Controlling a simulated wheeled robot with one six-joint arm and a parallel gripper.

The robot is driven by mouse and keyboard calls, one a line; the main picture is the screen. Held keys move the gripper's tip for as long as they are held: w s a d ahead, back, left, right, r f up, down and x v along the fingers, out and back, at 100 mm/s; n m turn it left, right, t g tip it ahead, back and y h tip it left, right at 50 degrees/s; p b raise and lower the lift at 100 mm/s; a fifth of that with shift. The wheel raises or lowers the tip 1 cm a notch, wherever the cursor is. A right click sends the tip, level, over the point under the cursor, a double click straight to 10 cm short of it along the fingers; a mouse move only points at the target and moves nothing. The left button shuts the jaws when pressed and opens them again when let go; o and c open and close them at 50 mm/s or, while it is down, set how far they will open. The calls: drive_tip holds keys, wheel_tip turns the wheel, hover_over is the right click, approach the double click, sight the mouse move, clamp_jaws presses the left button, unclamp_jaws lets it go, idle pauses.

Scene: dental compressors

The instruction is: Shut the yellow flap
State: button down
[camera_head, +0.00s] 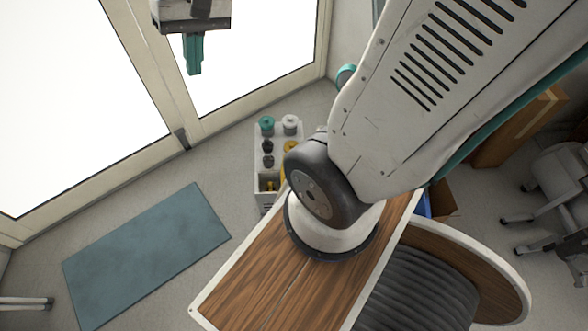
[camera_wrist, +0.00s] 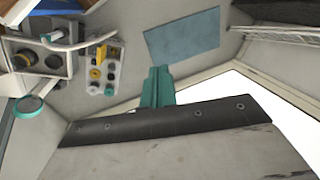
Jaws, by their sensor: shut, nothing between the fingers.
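A pale grey unit (camera_head: 264,192) stands on the floor, partly behind my arm in the head view. It also shows in the wrist view (camera_wrist: 118,62). A yellow piece (camera_wrist: 101,53) stands out at one end of it in the wrist view and may be the flap; its angle is hard to tell. A small yellow part (camera_head: 270,186) shows in the unit's recess in the head view. A round yellow knob (camera_head: 290,146) sits among dark knobs and teal and white caps. My gripper (camera_head: 194,70), with teal fingers, is shut and empty, high up and apart from the unit.
A blue-grey mat (camera_head: 146,256) lies on the floor, with clear floor between it and the unit. Glazed doors (camera_head: 183,138) stand behind. A grey housing (camera_wrist: 40,58) with dark round ports and a pale hose stands beside the unit.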

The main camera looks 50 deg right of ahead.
drive_tip(key=w+d+f+m+t+y, duration=0.15)
drive_tip(key=w+d+f+m, duration=0.25)
drive_tip(key=w+d+f, duration=0.45)
drive_tip(key=w+d+f+m+t, duration=0.1)
drive_tip(key=w+d+f+m, duration=0.35)
drive_tip(key=d+f, duration=0.5)
drive_tip(key=w+d+f+m+t, duration=0.1)
drive_tip(key=w+d+f+m, duration=0.35)
drive_tip(key=f, duration=0.75)
drive_tip(key=s+d+f+m, duration=0.3)
drive_tip(key=s+d+f, duration=0.1)
drive_tip(key=f, duration=0.4)
drive_tip(key=s+d+f+m, duration=0.2)
drive_tip(key=s+d+f, duration=0.25)
drive_tip(key=f, duration=0.25)
drive_tip(key=s+d+f+m+h, duration=0.1)
drive_tip(key=s+f+m, duration=0.2)
drive_tip(key=s+f, duration=0.5)
drive_tip(key=s+d+f+m+h, duration=0.1)
drive_tip(key=s+f+m, duration=0.25)
drive_tip(key=f, duration=0.85)
drive_tip(key=shift+g+y, duration=0.25)
drive_tip(key=shift+g, duration=0.2)
drive_tip(key=x, duration=0.8)
drive_tip(key=shift+s+a+f, duration=0.15)
drive_tip(key=shift+s+a, duration=0.05)
drive_tip(key=shift+a, duration=0.25)
drive_tip(key=shift+w+a+f, duration=0.1)
drive_tip(key=shift+w+f, duration=0.15)
drive_tip(key=shift+f, duration=0.35)
